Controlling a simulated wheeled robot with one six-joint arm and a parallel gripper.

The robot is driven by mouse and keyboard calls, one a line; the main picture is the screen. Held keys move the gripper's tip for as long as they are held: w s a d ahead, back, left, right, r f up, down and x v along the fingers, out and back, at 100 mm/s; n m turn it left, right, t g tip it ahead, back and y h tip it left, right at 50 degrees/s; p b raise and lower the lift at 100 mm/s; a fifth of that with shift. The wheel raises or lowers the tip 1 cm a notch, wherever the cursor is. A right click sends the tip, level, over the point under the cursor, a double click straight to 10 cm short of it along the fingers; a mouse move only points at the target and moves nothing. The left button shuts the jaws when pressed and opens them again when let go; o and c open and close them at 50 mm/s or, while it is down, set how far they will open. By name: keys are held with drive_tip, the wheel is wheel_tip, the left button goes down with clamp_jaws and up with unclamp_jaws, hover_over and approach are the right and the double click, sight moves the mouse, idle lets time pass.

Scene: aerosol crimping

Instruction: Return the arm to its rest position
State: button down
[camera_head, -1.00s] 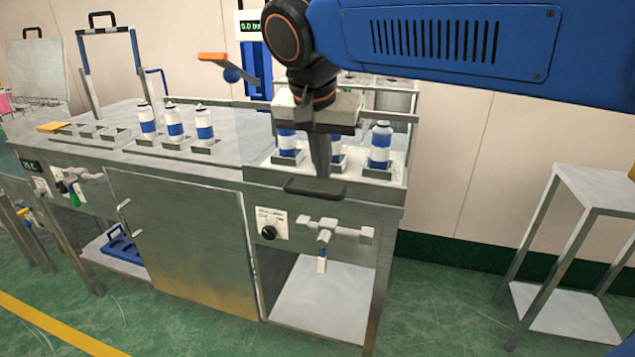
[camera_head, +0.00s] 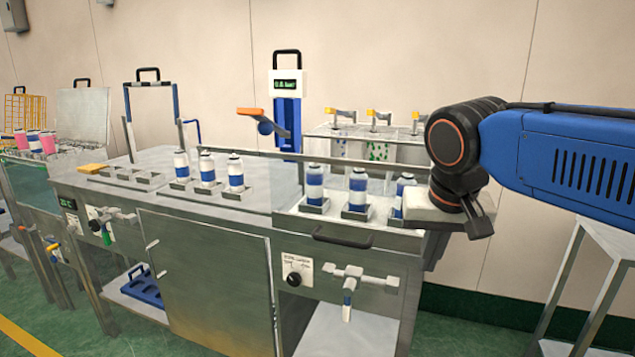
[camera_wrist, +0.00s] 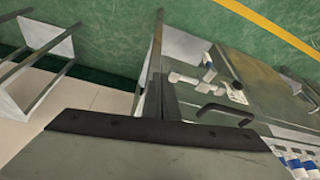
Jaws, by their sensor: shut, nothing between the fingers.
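My gripper (camera_head: 478,222) is shut and empty at the right end of the steel crimping bench (camera_head: 160,215). It points down and overlaps the bench's right front corner in the head view. My blue arm reaches in from the right edge of the picture. In the wrist view the dark gripper finger (camera_wrist: 170,100) shows beyond the gripper body, above the bench front and floor, with nothing held. No contact with the bench can be made out.
Three blue-and-white cans (camera_head: 357,190) stand in right-hand holders close to the gripper, the rightmost partly hidden. Three more cans (camera_head: 207,170) stand mid-bench. A clear-walled box with valves (camera_head: 372,140) is behind. A steel side table (camera_head: 610,240) stands at right.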

drive_tip(key=s+d+f+n, duration=0.1)
drive_tip(key=s+d+f, duration=0.3)
drive_tip(key=f, duration=0.3)
drive_tip(key=s+d+f+t, duration=0.1)
drive_tip(key=s+d+f, duration=0.3)
drive_tip(key=s+f, duration=0.3)
drive_tip(key=shift+d+f+n, duration=0.4)
drive_tip(key=shift+f, duration=0.3)
